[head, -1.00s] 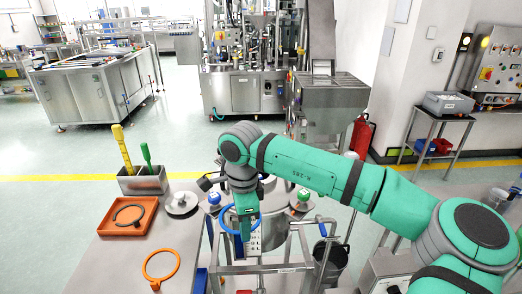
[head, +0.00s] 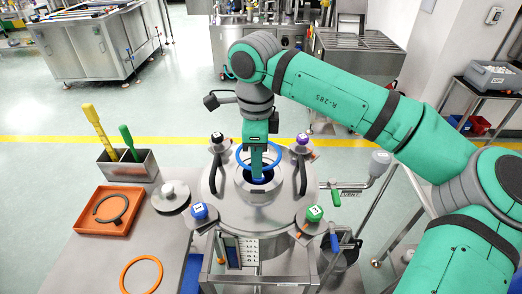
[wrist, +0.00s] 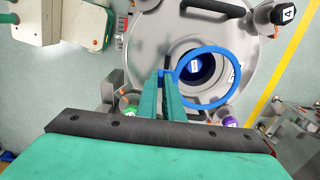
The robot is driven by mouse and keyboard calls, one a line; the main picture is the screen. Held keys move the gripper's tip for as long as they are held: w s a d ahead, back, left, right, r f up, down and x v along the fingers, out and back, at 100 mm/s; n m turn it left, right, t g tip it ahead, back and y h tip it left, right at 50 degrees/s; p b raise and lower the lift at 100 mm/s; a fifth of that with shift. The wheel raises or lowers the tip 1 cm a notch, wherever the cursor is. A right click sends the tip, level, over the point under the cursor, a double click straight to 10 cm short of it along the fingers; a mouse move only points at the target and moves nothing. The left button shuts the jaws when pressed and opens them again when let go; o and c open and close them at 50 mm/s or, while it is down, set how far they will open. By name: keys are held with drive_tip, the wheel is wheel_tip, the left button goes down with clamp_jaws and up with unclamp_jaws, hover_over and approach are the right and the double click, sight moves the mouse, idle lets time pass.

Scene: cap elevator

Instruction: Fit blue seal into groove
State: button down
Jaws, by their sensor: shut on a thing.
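The blue seal (head: 239,153) is a thin ring with a small tab. My gripper (head: 258,177) is shut on it; in the wrist view the fingertips (wrist: 166,76) pinch the tab side of the seal (wrist: 236,66). The seal is over the round central opening of the steel vessel lid (head: 228,201). In the wrist view the seal is off-centre from the opening's collar (wrist: 178,48), overlapping it partly. It looks held above the collar, but the height is hard to judge. The groove itself cannot be made out. The opening's inside (wrist: 208,62) looks dark blue.
Clamp knobs surround the lid: blue (head: 199,211), green (head: 314,213), purple (head: 302,139) and black (head: 217,137). On the left table are an orange tray (head: 88,227) with a dark ring, a loose orange ring (head: 127,274), and a tool holder (head: 128,167).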

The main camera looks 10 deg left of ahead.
drive_tip(key=shift+w, duration=0.2)
drive_tip(key=shift+s, duration=0.15)
drive_tip(key=shift+a+f, duration=0.1)
drive_tip(key=shift+f, duration=2.3)
drive_tip(key=shift+f, duration=1.2)
idle(3.7)
drive_tip(key=c, duration=1.8)
unclamp_jaws()
